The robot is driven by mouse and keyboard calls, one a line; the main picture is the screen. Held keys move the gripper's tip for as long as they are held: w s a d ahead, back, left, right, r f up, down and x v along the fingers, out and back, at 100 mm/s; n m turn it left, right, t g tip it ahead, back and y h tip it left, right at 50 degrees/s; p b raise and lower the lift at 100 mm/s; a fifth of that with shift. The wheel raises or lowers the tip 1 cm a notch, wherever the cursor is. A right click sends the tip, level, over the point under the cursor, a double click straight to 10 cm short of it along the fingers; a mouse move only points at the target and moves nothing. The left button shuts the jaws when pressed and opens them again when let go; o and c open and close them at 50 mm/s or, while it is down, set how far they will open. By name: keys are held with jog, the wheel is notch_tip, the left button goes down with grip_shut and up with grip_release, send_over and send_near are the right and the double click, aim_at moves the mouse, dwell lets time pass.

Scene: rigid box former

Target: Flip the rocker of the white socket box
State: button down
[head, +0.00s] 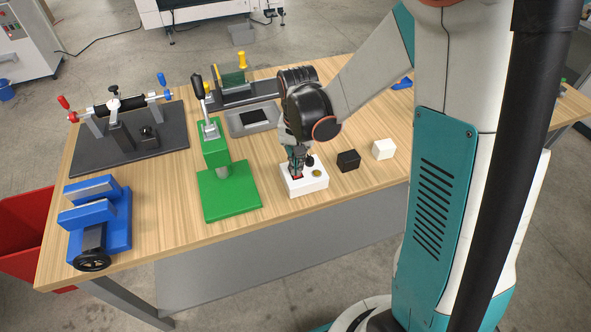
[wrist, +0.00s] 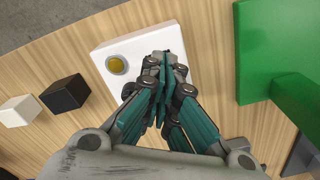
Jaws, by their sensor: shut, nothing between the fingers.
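The white socket box (head: 308,184) lies on the wooden table near its front edge, in the middle of the head view. A round yellow-brown disc shows on its top, and a small red part shows beside my fingertips; this may be the rocker. My gripper (head: 296,172) points down over the left part of the box, fingers shut and empty. In the wrist view the white box (wrist: 104,62) lies under my gripper (wrist: 163,58), with the yellow disc to the left of the fingers. The fingers hide the red part there. I cannot tell whether the fingertips touch the box.
A black block (head: 348,160) and a white block (head: 383,149) lie to the right of the box. A green press (head: 228,190) stands close on the left. A blue vise (head: 95,220) and a dark fixture plate (head: 165,135) stand further left. A grey machine stands behind.

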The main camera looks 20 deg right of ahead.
jog(key=shift+f+b, duration=0.9)
jog(key=shift+f, duration=0.15)
dwell(0.9)
jog(key=shift+r, duration=0.15)
jog(key=shift+r+p, duration=2.45)
jog(key=shift+r, duration=0.95)
jog(key=shift+r, duration=0.15)
jog(key=s+r+n+t+b, duration=0.3)
jog(key=s+r+n+t, duration=0.3)
jog(key=s+r, duration=0.6)
jog(key=s+t, duration=0.1)
jog(key=s, duration=0.2)
jog(key=shift+b, duration=0.4)
jog(key=shift+a, duration=0.1)
